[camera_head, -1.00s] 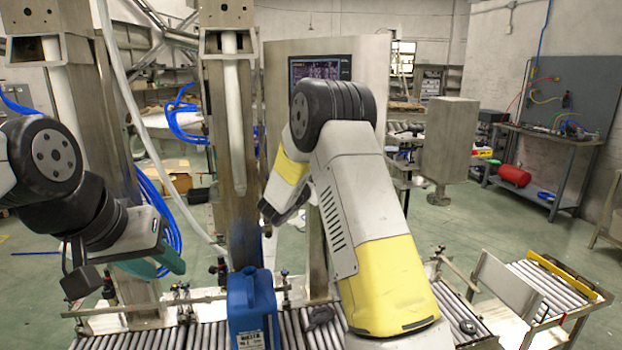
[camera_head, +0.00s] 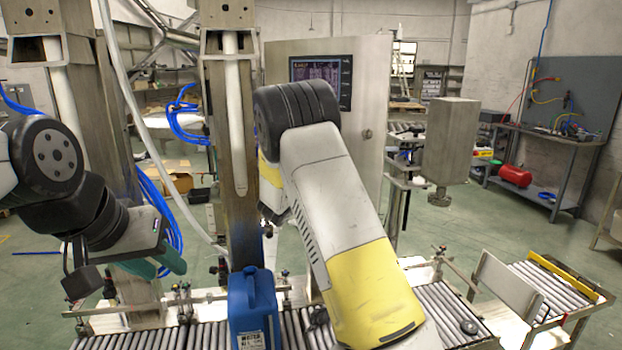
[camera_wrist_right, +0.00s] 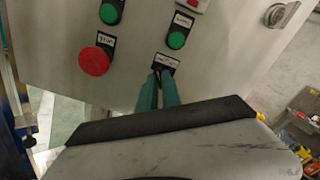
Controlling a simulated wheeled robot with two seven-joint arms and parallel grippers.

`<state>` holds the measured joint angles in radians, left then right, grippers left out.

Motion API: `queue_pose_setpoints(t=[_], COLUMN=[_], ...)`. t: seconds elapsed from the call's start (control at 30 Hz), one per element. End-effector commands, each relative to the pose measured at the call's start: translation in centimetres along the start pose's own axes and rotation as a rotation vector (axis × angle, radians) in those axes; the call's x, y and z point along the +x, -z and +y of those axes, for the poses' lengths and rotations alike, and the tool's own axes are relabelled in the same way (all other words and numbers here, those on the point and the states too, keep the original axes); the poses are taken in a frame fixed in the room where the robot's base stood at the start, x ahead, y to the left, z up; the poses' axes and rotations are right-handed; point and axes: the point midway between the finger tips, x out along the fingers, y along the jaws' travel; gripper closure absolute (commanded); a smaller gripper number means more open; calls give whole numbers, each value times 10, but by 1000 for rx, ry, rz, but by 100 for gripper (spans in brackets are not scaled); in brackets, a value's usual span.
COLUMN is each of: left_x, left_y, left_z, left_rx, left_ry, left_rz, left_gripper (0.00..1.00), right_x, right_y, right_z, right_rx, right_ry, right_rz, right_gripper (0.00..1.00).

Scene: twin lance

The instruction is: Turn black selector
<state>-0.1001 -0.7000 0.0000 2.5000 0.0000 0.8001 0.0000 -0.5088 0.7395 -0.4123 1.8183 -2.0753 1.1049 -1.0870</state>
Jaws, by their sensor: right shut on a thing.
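A pale control panel (camera_wrist_right: 140,45) fills the upper part of the right wrist view. The teal fingers of my right gripper (camera_wrist_right: 161,80) are close together on the panel, just below a small dark label (camera_wrist_right: 166,62). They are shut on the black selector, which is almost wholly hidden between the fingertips. In the head view my right arm hides its own fingers. My left gripper (camera_head: 160,264), with teal fingers, hangs at the left above the conveyor, away from the panel; its opening is unclear.
A red stop button (camera_wrist_right: 95,61) and green buttons (camera_wrist_right: 176,40) (camera_wrist_right: 109,13) surround the right fingers. In the head view a blue canister (camera_head: 253,305) stands on the roller conveyor (camera_head: 180,338). A screen (camera_head: 322,80) is on the cabinet (camera_head: 374,100) behind my right arm.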

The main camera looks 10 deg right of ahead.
Motion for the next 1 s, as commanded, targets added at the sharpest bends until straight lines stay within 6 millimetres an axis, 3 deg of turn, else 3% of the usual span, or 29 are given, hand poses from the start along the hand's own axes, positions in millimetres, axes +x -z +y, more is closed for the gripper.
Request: queue_pose_setpoints(t=[0.4, 0.97, 1.0], left_x=[0, 0, 0], left_y=[0, 0, 0], left_z=[0, 0, 0], left_rx=[0, 0, 0], left_ry=[0, 0, 0], left_rz=[0, 0, 0], left_gripper=[64, 64, 64], right_x=[0, 0, 0], right_y=[1, 2, 2], right_z=[2, 2, 2], right_rx=[-187, -213, -212], right_ry=[-1, -3, -3], right_rz=[1, 2, 2], right_gripper=[100, 100, 84])
